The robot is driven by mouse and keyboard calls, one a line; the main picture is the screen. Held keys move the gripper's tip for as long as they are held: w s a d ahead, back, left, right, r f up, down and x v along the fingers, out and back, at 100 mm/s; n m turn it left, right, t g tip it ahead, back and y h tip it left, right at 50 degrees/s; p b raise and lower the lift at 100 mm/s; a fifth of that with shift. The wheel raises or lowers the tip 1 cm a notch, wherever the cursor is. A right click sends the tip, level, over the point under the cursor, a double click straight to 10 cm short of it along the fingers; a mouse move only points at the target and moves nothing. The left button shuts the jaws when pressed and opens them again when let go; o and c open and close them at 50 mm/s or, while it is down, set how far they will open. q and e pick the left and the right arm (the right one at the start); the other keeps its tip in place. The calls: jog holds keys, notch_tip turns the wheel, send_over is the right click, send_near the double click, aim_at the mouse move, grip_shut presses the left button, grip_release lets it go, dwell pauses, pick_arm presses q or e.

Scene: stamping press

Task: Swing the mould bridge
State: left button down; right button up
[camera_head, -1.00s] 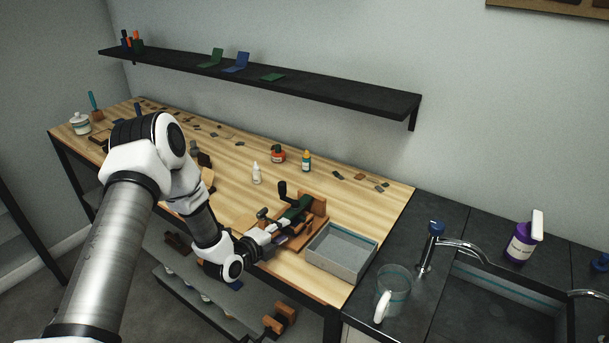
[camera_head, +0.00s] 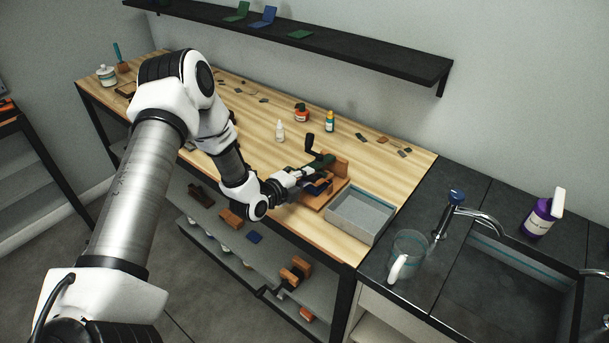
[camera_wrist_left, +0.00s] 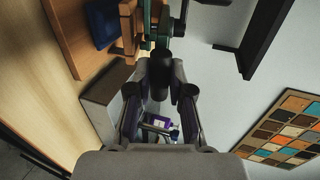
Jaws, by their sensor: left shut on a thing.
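The stamping press stands on the front right of the wooden bench, with a brown wooden base (camera_head: 339,168), a green part (camera_head: 322,166) and a black crank handle (camera_head: 310,142) on top. I take the green part for the mould bridge. My left gripper (camera_head: 308,177) reaches it from the left. In the left wrist view, my left gripper (camera_wrist_left: 160,85) is shut on a dark rounded knob (camera_wrist_left: 160,62) in front of the green frame (camera_wrist_left: 152,28). A blue piece (camera_wrist_left: 103,25) shows beside the wood. My fingers partly hide the knob's joint. My right gripper is out of view.
A grey tray (camera_head: 362,214) stands close to the right of the press. Small bottles (camera_head: 280,130) stand behind it. A black shelf (camera_head: 340,50) hangs on the wall above.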

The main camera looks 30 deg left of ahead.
pick_arm(q)
jog(key=r+p, duration=0.1)
jog(key=r, duration=0.1)
jog(key=w+r+p, duration=0.1)
jog(key=r+p, duration=0.1)
jog(key=shift+w+d, duration=0.1)
jog(key=shift+w, duration=0.25)
jog(key=shift+r, duration=0.2)
jog(key=w+r+p, duration=0.1)
jog(key=w+r, duration=0.1)
jog(key=r, duration=0.1)
jog(key=shift+w+d+r+p, duration=0.15)
jog(key=shift+w+p, duration=0.05)
jog(key=shift+p, duration=0.15)
